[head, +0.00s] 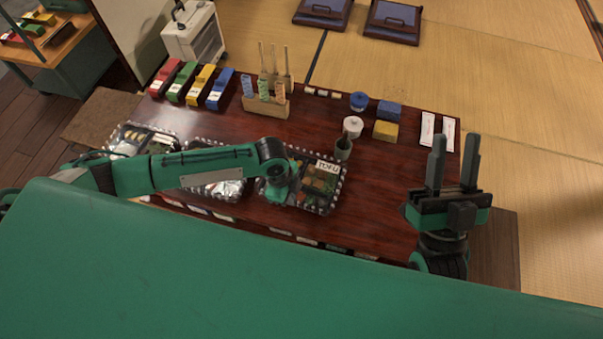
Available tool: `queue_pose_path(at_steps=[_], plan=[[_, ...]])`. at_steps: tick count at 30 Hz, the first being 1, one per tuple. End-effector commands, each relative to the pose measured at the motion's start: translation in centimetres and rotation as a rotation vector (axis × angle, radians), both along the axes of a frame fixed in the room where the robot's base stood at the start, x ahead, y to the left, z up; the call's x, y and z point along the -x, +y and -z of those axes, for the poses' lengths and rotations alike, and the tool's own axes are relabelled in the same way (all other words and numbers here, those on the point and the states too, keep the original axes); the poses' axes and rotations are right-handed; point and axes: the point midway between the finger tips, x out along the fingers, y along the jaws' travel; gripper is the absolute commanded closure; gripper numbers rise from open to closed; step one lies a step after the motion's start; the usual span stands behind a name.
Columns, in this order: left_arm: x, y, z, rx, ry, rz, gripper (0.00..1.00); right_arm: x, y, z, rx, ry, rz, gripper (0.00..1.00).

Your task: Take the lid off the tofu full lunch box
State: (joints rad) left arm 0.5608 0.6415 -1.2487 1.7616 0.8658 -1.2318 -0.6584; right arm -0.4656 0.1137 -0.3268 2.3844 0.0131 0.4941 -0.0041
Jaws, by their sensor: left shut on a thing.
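The tofu full lunch box (322,203) stands on the dark red table with a white TOFU label (328,167) at its upper right corner. Its food shows, seemingly through a clear lid. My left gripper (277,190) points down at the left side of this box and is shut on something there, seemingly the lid. Its fingers are mostly hidden by my wrist, and I cannot tell whether the lid is raised. My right gripper (456,150) is open and empty, fingers pointing up, at the table's right side.
More lunch boxes (216,189) (138,138) stand to the left, partly behind my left arm. A wooden holder (266,108), a dark cup (343,148), a white jar (353,127) and blue and yellow blocks (385,130) stand behind. The table right of the tofu box is clear.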

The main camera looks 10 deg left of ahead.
Motion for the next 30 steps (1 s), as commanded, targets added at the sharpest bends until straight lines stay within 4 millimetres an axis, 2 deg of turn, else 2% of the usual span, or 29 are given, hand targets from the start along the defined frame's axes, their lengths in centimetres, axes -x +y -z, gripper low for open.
queue_pose_path(at_steps=[1, 21, 30], plan=[[0.0, 0.0, -0.6, 0.000, 0.000, 0.000, 1.00, 0.0, 0.0, -0.7, 0.000, 0.000, 0.000, 0.64], [0.0, 0.0, -4.0, 0.000, 0.000, 0.000, 1.00, 0.0, 0.0, -4.6, 0.000, 0.000, 0.000, 0.64], [0.0, 0.0, -3.9, 0.000, 0.000, 0.000, 1.00, 0.0, 0.0, -4.6, 0.000, 0.000, 0.000, 0.64]])
